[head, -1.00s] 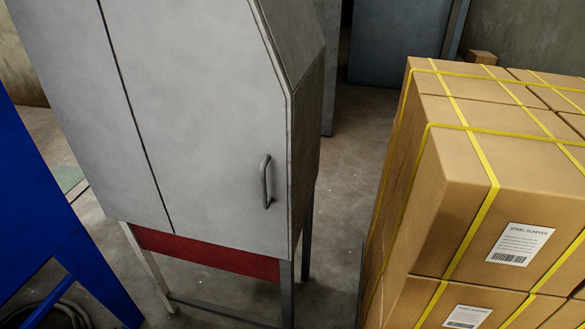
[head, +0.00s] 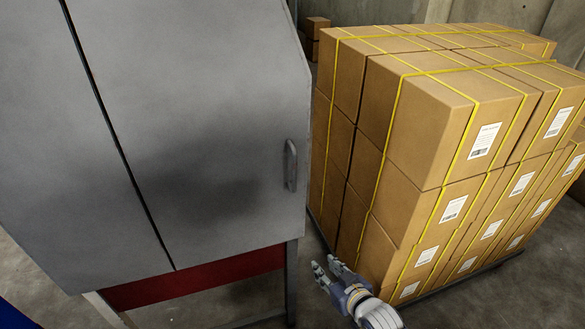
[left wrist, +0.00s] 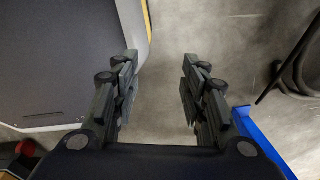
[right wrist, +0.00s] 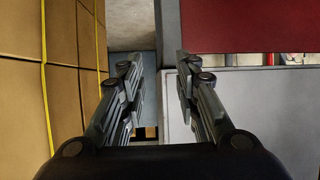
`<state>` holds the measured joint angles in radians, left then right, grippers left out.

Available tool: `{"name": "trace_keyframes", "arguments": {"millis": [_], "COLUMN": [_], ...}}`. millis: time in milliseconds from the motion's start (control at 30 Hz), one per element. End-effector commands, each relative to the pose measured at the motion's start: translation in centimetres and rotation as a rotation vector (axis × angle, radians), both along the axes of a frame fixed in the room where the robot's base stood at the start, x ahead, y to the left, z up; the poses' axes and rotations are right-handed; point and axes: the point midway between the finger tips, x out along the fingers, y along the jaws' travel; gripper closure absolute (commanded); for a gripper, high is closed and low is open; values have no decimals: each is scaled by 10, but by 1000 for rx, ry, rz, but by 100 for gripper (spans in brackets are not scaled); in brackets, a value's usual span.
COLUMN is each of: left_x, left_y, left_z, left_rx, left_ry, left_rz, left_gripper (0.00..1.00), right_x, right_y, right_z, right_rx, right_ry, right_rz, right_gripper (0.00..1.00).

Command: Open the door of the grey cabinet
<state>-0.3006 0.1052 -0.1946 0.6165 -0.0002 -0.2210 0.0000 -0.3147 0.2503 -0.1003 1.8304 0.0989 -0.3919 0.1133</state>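The grey cabinet (head: 180,60) fills the left of the head view. Its door (head: 210,130) is shut, with a vertical bar handle (head: 290,165) near the right edge. My right gripper (head: 325,265) is open and empty, below and slightly right of the handle, apart from it. In the right wrist view its fingers (right wrist: 154,75) are spread, with the cabinet's grey face (right wrist: 260,110) and red band (right wrist: 245,25) on the right; the handle does not show there. My left gripper (left wrist: 160,75) is open and empty over bare floor, outside the head view.
A strapped stack of cartons (head: 420,130) stands close to the right of the cabinet and my right gripper; its side also shows in the right wrist view (right wrist: 22,80). A blue frame (left wrist: 262,140) and dark hose (left wrist: 290,75) lie right in the left wrist view.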

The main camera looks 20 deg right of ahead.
Motion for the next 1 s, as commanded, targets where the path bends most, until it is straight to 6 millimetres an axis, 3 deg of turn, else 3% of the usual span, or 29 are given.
{"name": "trace_keyframes", "arguments": {"millis": [33, 200, 300, 400, 500, 667, 1000], "left_x": [-1, -1, 0, 1, 2, 2, 2], "left_y": [-5, -22, -32, -36, -33, -23, -18], "left_z": [1, 2, 2, 3, 3, 5, 15], "left_rx": [-6, -26, -37, -42, -40, -28, -22], "left_ry": [1, 0, -1, -4, -5, -5, -5], "left_rz": [2, 3, 1, -1, -1, 0, 4], "left_gripper": [60, 60, 60, 60, 60, 60, 60], "right_x": [9, 14, 7, -1, -7, -4, 44], "right_y": [4, 21, 30, 37, 41, 44, 55], "right_z": [42, 164, 218, 256, 276, 287, 288], "right_rx": [10, 48, 66, 80, 87, 90, 90], "right_ry": [-70, -267, -354, -415, -449, -467, -468], "right_rz": [11, 54, 79, 99, 111, 116, 115], "right_gripper": [70, 70, 70, 70, 70, 70, 70]}}
